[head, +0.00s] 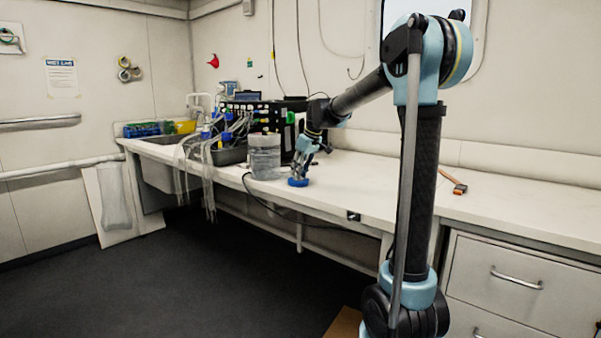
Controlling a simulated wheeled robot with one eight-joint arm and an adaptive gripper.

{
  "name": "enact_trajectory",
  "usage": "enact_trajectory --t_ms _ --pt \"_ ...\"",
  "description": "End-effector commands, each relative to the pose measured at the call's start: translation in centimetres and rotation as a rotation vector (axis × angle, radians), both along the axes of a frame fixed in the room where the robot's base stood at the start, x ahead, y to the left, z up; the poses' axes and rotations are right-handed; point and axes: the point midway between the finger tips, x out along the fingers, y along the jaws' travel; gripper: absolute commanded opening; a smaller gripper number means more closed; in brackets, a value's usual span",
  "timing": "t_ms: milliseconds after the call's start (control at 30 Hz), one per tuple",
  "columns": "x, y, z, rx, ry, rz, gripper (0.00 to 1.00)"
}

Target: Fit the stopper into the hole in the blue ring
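The blue ring (298,182) lies on the white bench near its front edge, beside a clear cylindrical container. My gripper (300,174) points down directly over the ring, with its fingertips at or just above it. The gap between the fingers is too small to make out, so I cannot tell whether they are open or shut. I cannot make out the stopper; it may be hidden at the fingers or in the ring.
The clear container (264,158) stands close left of my gripper. A black rack with tubing (235,125) and a sink (165,142) lie farther left. An orange-ended tool (453,183) lies on the right part of the bench (400,186), which is otherwise mostly clear.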

Motion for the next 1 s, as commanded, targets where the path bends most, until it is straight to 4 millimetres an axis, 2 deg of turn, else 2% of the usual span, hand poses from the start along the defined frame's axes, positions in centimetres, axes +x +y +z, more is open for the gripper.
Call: enact_trajectory --t_ms 467,567,1000 --pt "-0.1 -0.2 0.5 0.000 0.000 0.000 0.37" --pt "-0.4 -0.6 1.6 0.000 0.000 -0.001 0.37" --pt "-2.3 -3.0 8.9 0.000 0.000 -0.001 0.37"
